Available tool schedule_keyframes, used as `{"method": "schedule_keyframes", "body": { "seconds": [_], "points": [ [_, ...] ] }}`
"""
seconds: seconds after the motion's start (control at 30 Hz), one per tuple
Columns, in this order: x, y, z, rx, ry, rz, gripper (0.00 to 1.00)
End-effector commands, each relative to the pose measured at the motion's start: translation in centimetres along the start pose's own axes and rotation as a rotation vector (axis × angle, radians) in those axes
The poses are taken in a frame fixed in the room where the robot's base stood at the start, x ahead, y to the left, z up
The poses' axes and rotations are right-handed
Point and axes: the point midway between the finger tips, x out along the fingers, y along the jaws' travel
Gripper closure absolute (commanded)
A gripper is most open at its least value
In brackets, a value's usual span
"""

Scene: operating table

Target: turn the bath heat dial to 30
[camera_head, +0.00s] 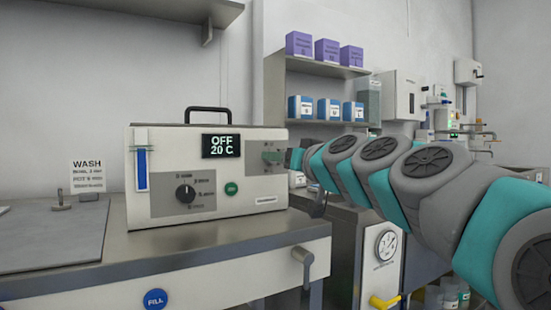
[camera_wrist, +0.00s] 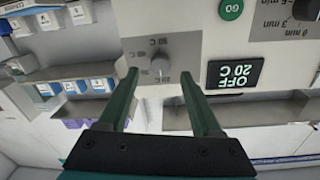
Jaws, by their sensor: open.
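The bath heat dial (camera_wrist: 160,66) is a small grey knob on a grey panel with temperature marks around it, seen upside down in the wrist view. The smaller marks are too blurred to read surely. My gripper (camera_wrist: 158,76) is open, with one dark green finger on each side of the dial; I cannot tell whether they touch it. In the head view my gripper (camera_head: 284,157) is at the right end of the bath's front and partly hides the dial's panel. The bath (camera_head: 240,196) is a white box; its display (camera_head: 221,146) reads OFF, 20 C.
A black minute dial (camera_head: 185,194) and a green GO button (camera_head: 231,189) are left of the heat panel. A shelf (camera_head: 325,70) with purple and blue boxes stands behind my arm. The bath rests on a metal counter (camera_head: 215,239).

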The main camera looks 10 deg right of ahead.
Motion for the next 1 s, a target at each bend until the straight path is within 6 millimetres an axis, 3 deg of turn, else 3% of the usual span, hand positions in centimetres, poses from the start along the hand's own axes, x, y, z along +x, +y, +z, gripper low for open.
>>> {"method": "schedule_keyframes", "body": {
  "seconds": [0.27, 0.63, 1.0],
  "points": [
    [2.7, 0.0, 0.2, -0.001, -0.004, 0.0, 0.34],
    [3.0, 0.0, 0.1, -0.001, -0.002, 0.0, 0.34],
    [3.0, 0.0, 0.1, -0.001, -0.002, 0.0, 0.76]
  ]
}}
